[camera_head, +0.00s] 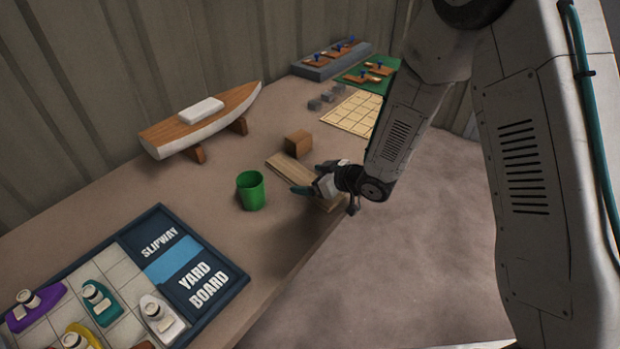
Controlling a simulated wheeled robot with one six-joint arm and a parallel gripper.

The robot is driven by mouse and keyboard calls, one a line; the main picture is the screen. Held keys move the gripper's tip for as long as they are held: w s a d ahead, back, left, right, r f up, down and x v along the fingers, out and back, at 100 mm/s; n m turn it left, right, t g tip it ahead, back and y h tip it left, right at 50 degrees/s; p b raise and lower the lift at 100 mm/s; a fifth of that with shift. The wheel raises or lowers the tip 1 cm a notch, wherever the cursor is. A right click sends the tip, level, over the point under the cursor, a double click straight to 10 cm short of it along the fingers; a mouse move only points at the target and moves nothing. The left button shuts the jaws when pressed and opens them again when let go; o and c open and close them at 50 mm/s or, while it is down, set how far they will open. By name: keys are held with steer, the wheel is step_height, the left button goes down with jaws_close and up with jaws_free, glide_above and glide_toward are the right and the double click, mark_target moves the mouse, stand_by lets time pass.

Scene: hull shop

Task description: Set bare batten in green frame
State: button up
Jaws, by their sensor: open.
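My gripper (310,182) is open, low over a pale wooden board (287,167) at the table's right edge, well on the near side of the green board. The gripper hides part of this board, and I cannot tell whether they touch. Nothing shows between the fingers.
A grey rack (318,72) with similar knobbed strips stands beside the green board. A gridded pale sheet (352,115), grey blocks (328,96), a brown block (298,144), a green cup (251,192), a model boat (205,122) and a yard board (211,250) share the table.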

steer(key=v, duration=1.1)
steer(key=shift+s+d+r, duration=0.15)
steer(key=shift+d+r, duration=0.05)
steer(key=shift+d, duration=0.05)
